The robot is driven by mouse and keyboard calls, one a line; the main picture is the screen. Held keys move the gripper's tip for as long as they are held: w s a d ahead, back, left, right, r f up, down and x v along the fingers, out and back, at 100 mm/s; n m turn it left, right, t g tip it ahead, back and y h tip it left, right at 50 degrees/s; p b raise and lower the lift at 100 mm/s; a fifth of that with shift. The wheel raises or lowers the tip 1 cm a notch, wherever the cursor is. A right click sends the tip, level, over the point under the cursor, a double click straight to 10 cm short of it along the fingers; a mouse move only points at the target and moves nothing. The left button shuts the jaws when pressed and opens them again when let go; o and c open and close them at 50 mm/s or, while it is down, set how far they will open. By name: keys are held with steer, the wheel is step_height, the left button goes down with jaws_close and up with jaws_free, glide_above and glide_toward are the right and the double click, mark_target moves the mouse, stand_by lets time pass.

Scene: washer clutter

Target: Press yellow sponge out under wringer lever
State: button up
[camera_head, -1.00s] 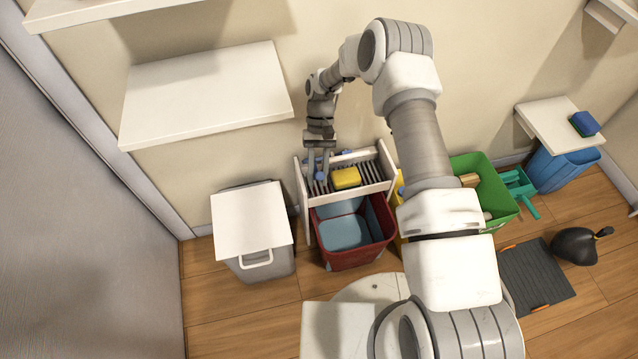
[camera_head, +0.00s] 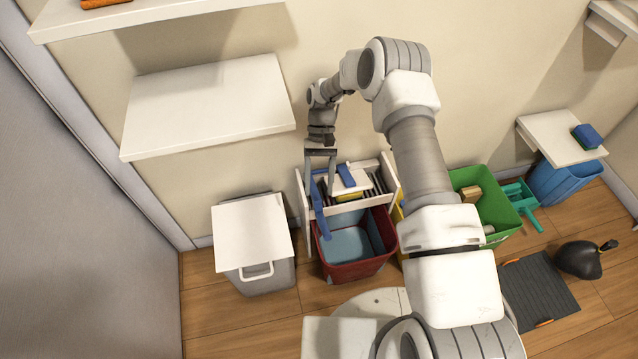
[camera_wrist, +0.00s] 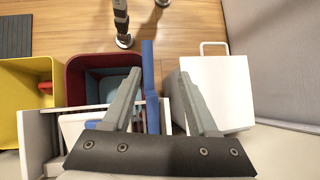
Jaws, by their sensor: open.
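The yellow sponge (camera_head: 348,197) lies on the slatted wringer rack (camera_head: 387,187) above the red bucket (camera_head: 357,271). A white press plate (camera_head: 341,185) with a blue strip covers most of it, leaving only a thin front strip visible. The blue wringer lever (camera_head: 321,222) slopes forward and down at the rack's left side. It also shows in the wrist view (camera_wrist: 149,80). My gripper (camera_head: 319,192) is open above the left end of the rack. In the wrist view its fingers (camera_wrist: 160,88) lie on either side of the lever, with gaps. I cannot tell whether either touches it.
A grey bin with a white lid (camera_head: 250,232) stands left of the bucket. A white shelf (camera_head: 208,105) juts from the wall at upper left. A green crate (camera_head: 487,203) stands to the right. A dark mat (camera_head: 538,290) lies on open floor.

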steer(key=s+d+r+p, duration=0.2)
steer(key=d+r+p, duration=0.3)
steer(key=d+r, duration=0.6)
steer(key=shift+s+d, duration=0.15)
steer(key=shift+d, duration=0.05)
stand_by(0.4)
